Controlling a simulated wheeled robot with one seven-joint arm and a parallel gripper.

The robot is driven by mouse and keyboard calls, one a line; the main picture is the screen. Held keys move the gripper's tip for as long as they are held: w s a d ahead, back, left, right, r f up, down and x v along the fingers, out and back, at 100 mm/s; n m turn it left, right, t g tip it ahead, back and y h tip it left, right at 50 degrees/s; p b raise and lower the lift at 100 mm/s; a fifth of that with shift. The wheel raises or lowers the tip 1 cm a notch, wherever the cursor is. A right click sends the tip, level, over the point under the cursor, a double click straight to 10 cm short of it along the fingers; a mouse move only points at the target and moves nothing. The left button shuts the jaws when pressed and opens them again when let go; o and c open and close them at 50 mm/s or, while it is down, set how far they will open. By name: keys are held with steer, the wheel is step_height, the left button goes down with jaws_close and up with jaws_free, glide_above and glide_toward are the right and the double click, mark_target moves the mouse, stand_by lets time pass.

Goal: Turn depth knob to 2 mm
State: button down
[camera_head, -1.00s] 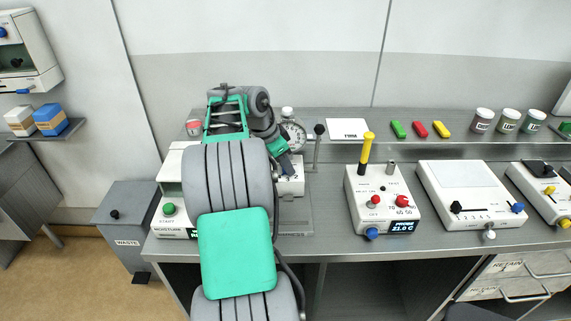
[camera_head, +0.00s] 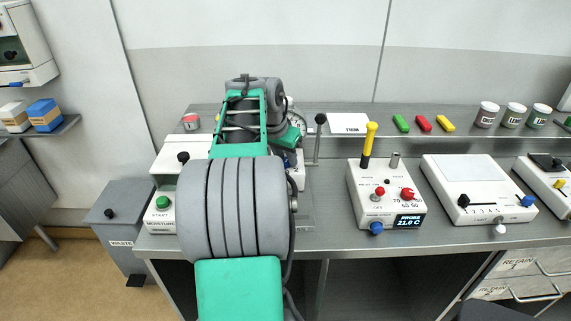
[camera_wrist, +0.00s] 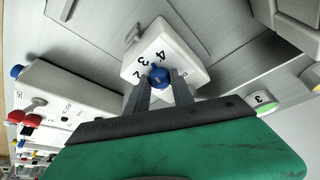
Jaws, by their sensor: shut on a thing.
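The blue depth knob (camera_wrist: 158,76) sits on a white block (camera_wrist: 178,52) marked with the numerals 2, 3 and 4. In the wrist view my gripper (camera_wrist: 160,82) has its two fingers closed on the knob from either side. The numerals 3 and 4 show beyond the knob and the 2 to its left. I cannot make out where the knob's pointer stands. In the head view my arm covers the knob and most of the white block, and only the block's right edge shows.
A dial gauge (camera_head: 299,122) and a black-knobbed lever (camera_head: 319,130) stand close to my wrist. The moisture device (camera_head: 165,208) is at left. The probe box (camera_head: 385,195) with its yellow-handled probe (camera_head: 369,140) is at right. Bare bench lies between.

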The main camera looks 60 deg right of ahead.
steer(key=n, duration=0.1)
steer(key=n+t+b, duration=0.1)
steer(key=shift+s+f+n+b, duration=0.1)
steer(key=shift+s+n+b, duration=0.1)
steer(key=shift+n+b, duration=0.15)
steer(key=n+t, duration=0.1)
steer(key=n, duration=0.2)
steer(key=shift+s+d, duration=0.1)
steer(key=n, duration=0.2)
steer(key=n+t+y+p, duration=0.1)
steer(key=n, duration=0.1)
steer(key=shift+r+t+p, duration=0.3)
steer(key=shift+d+f+n+t+y+p, duration=0.1)
steer(key=shift+n+t+y+p, duration=0.2)
steer(key=shift+n+y+p, duration=0.65)
steer(key=shift+n+h, duration=0.4)
steer(key=shift+h, duration=0.05)
steer(key=c, duration=1.1)
jaws_free()
steer(key=v, duration=0.7)
steer(key=shift+s+r, duration=0.15)
steer(key=shift+r, duration=0.2)
